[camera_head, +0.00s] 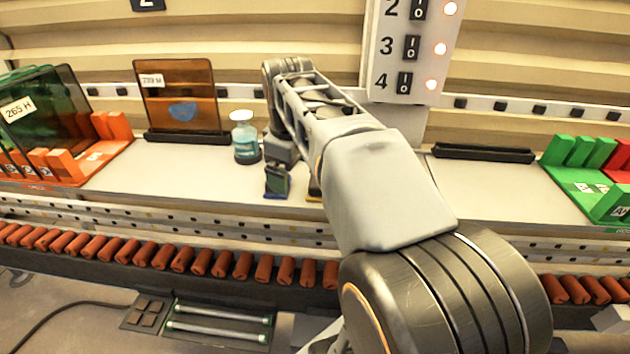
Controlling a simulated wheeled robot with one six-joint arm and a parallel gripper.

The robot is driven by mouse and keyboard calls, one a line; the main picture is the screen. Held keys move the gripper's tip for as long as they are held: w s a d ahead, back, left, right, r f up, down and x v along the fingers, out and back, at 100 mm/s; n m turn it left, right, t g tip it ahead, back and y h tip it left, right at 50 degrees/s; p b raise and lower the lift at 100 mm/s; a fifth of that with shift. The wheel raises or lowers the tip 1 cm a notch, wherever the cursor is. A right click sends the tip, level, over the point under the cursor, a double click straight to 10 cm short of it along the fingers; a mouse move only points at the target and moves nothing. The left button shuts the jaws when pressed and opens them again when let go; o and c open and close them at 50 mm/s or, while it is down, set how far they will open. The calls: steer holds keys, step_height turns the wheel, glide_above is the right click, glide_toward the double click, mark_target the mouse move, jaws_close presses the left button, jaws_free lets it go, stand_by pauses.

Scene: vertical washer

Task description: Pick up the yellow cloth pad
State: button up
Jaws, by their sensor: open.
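My gripper (295,190) points down over the white counter, left of the picture's middle. Its jaws are open, with the left finger in clear view and the other side mostly behind my arm. A small yellow-brown patch shows at the arm's edge beside the gripper. I cannot tell whether it is the yellow cloth pad or part of a finger. No pad is clearly visible elsewhere, and my arm hides part of the counter.
A bottle of blue liquid (245,138) stands close left of the gripper. An amber panel (178,97) stands in a black holder behind it. An orange rack (95,158) is at left, a green rack (585,175) at right.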

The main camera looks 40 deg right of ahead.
steer(key=shift+o, duration=0.3)
steer(key=d+r+n+g, duration=0.1)
steer(key=d+r+n, duration=0.2)
steer(key=d+r, duration=0.2)
steer(key=shift+w+d+r+g, duration=0.2)
steer(key=shift+d+r+g, duration=0.1)
steer(key=shift+d, duration=0.9)
steer(key=shift+n+y, duration=0.3)
steer(key=shift+n, duration=0.1)
steer(key=f, duration=0.6)
steer(key=shift+s+d+f+b, duration=0.15)
steer(key=shift+d+f+b, duration=0.15)
steer(key=shift+f+b, duration=0.1)
steer(key=shift+w+a+f+p, duration=0.1)
steer(key=shift+f+p, duration=0.05)
steer(key=shift+f, duration=1.45)
steer(key=shift+w+a+f+p, duration=0.1)
steer(key=shift+f+p, duration=0.05)
steer(key=shift+f, duration=1.4)
steer(key=shift+c, duration=0.3)
steer(key=c, duration=0.8)
